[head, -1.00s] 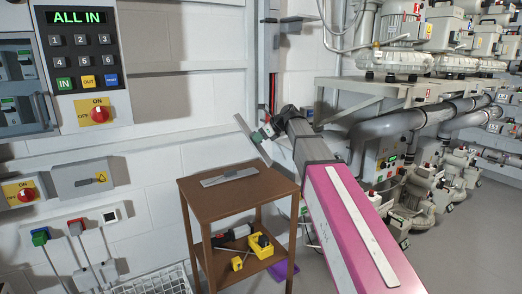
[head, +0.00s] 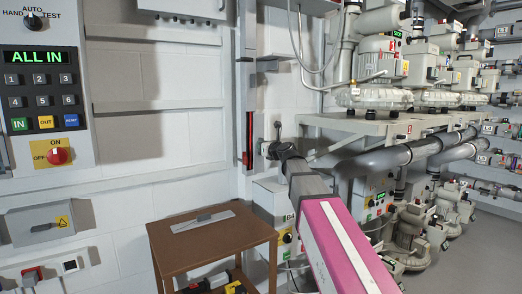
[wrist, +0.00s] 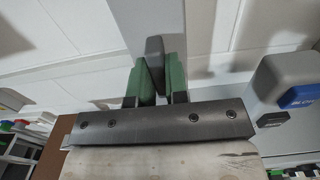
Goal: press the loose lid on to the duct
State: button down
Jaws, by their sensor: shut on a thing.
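My gripper (head: 270,149) is at the end of my pink and grey arm, beside the lower part of the wall duct (head: 249,135). The duct is a grey upright channel with a dark open stretch showing a red line inside. In the wrist view, my gripper's green fingers (wrist: 154,82) are shut on the grey grip (wrist: 154,55) of the loose lid. A long pale grey strip, seemingly the lid (wrist: 147,18), extends behind the grip. In the head view the lid is hard to make out. I cannot tell whether it touches the duct.
A brown table (head: 170,240) below holds another flat grey plate (head: 203,221) with a grip. A control panel (head: 45,90) reading "ALL IN" is on the left wall. Blowers (head: 375,85) and thick pipes (head: 385,158) crowd the right. Floor shows at far right.

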jog(key=shift+x, duration=2.55)
jog(key=shift+w+a, duration=0.45)
jog(key=shift+w, duration=0.15)
dwell(0.4)
jog(key=c, duration=1.1)
grip_release()
jog(key=shift+o, duration=0.2)
jog(key=shift+s, duration=0.1)
